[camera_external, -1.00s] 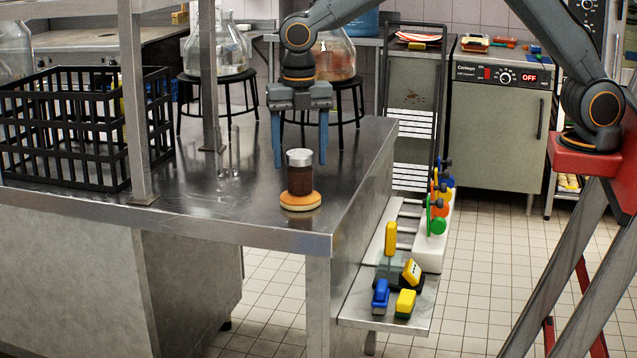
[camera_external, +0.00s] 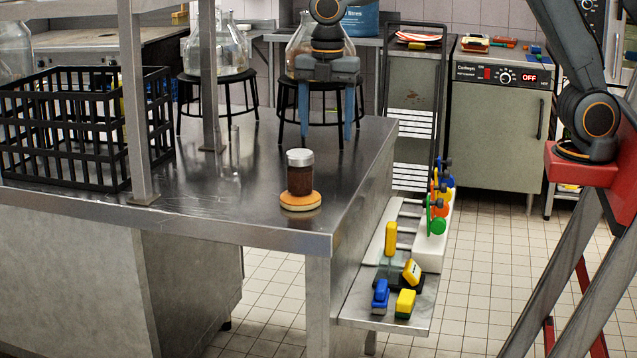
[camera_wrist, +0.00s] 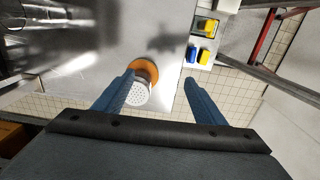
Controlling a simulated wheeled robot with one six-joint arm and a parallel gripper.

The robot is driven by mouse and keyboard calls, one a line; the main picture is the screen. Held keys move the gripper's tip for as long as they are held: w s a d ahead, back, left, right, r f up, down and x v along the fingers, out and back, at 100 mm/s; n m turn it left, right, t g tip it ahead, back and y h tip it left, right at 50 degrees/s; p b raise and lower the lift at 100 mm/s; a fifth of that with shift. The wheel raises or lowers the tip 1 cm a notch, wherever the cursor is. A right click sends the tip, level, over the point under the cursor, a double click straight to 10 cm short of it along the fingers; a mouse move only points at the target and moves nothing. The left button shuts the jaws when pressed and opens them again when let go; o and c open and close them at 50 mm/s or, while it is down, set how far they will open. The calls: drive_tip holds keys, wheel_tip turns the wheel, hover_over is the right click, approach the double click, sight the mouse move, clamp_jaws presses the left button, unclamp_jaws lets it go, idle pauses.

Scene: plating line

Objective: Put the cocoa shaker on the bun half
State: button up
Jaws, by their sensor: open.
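The cocoa shaker (camera_external: 300,174), a brown jar with a silver lid, stands upright on the orange-tan bun half (camera_external: 300,201) near the front right corner of the steel table. In the wrist view the shaker's perforated white lid (camera_wrist: 138,94) shows, with the orange bun half (camera_wrist: 147,68) partly hidden beneath it. My gripper (camera_external: 327,138) is open and empty, above and behind the shaker, apart from it. In the wrist view my blue fingers (camera_wrist: 158,85) are spread wide, with the lid close to the left finger in the picture.
A black crate (camera_external: 62,130) stands at the left of the steel table (camera_external: 215,200), near a shelf post (camera_external: 137,100). A lower side shelf (camera_external: 385,318) holds blue and yellow blocks. Glass flasks on stools stand behind.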

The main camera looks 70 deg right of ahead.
drive_tip(key=s+d+f+m, duration=0.4)
drive_tip(key=s+m, duration=0.2)
drive_tip(key=s, duration=0.2)
drive_tip(key=s+d+f+m, duration=0.4)
drive_tip(key=s+m, duration=0.2)
drive_tip(key=s, duration=0.2)
drive_tip(key=s+d+f+m, duration=0.4)
drive_tip(key=s+m, duration=0.2)
drive_tip(key=s, duration=0.2)
drive_tip(key=shift+s+d+t, duration=0.15)
drive_tip(key=shift+d+t, duration=0.1)
drive_tip(key=shift+t, duration=0.05)
